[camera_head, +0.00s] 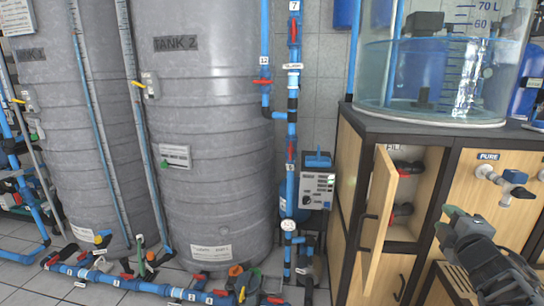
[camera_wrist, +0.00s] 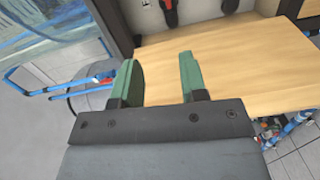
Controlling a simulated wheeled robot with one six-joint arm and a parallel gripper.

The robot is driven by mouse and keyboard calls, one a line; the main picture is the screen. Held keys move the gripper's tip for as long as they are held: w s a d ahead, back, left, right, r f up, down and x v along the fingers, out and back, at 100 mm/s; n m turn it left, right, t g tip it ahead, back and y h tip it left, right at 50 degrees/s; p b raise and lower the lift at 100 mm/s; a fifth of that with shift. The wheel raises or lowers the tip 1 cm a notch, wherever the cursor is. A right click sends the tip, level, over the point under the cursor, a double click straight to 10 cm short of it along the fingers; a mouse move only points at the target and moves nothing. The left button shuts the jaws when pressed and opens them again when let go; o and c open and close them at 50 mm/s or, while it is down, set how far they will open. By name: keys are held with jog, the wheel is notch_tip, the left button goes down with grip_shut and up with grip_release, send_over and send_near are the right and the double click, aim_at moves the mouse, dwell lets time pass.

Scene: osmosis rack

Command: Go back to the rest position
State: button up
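My gripper (camera_head: 446,222) is at the lower right in the head view, in front of the wooden cabinet. In the wrist view my gripper (camera_wrist: 158,78) shows its two green fingers apart, with nothing between them. Past the fingers is the wooden cabinet door (camera_wrist: 240,68), close behind them in the picture; I cannot tell if they touch it. In the head view the open cabinet door (camera_head: 378,215) stands to the left of my gripper.
The cabinet compartment (camera_head: 420,185) is open, with red-handled valves (camera_head: 408,167) inside. A clear water tank (camera_head: 440,65) stands on the cabinet top. A blue-handled tap (camera_head: 515,177) sticks out at right. Grey tanks (camera_head: 205,130) and blue pipes (camera_head: 150,286) fill the left.

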jog(key=a+r+m+g+h+p, duration=0.2)
jog(key=a+r+m+g+p, duration=0.35)
jog(key=r+m+p, duration=0.6)
jog(key=s+a+m+g+y+p, duration=0.1)
jog(key=s+a+g+y+p, duration=0.2)
jog(key=s+a+p, duration=0.3)
jog(key=s+a+m+g+y+p, duration=0.2)
jog(key=s+a+g+p, duration=0.3)
jog(key=a+p, duration=0.5)
jog(key=shift+s+a+r+y+p, duration=0.25)
jog(key=shift+s+a+y+p, duration=0.15)
jog(key=shift+s+a, duration=0.45)
